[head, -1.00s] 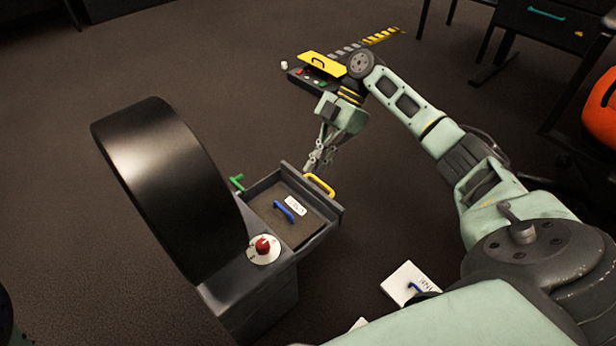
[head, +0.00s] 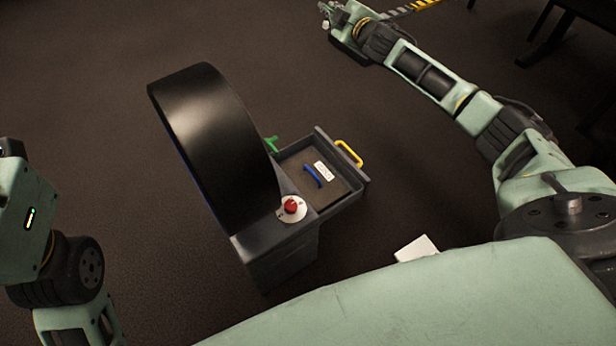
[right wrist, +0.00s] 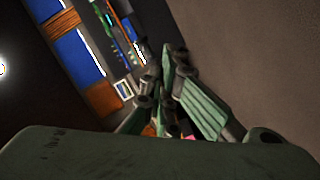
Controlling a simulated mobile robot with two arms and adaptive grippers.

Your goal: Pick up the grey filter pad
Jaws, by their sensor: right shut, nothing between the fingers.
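The grey filter pad (head: 318,186) lies flat in the open drawer (head: 352,205) of the dark machine. It has a blue handle (head: 312,176) and a white label. My right gripper (head: 326,14) is far beyond the drawer at the top edge of the head view, well apart from the pad. In the right wrist view its fingers (right wrist: 168,62) are together and empty. My left arm shows at the left edge of the head view, but its gripper is out of the picture.
A large black drum (head: 215,150) stands beside the drawer. A red knob (head: 290,206), a green lever (head: 271,144) and the yellow drawer handle (head: 349,153) are close around the pad. A white object (head: 416,248) is partly hidden by my body. Open floor lies left of the drum.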

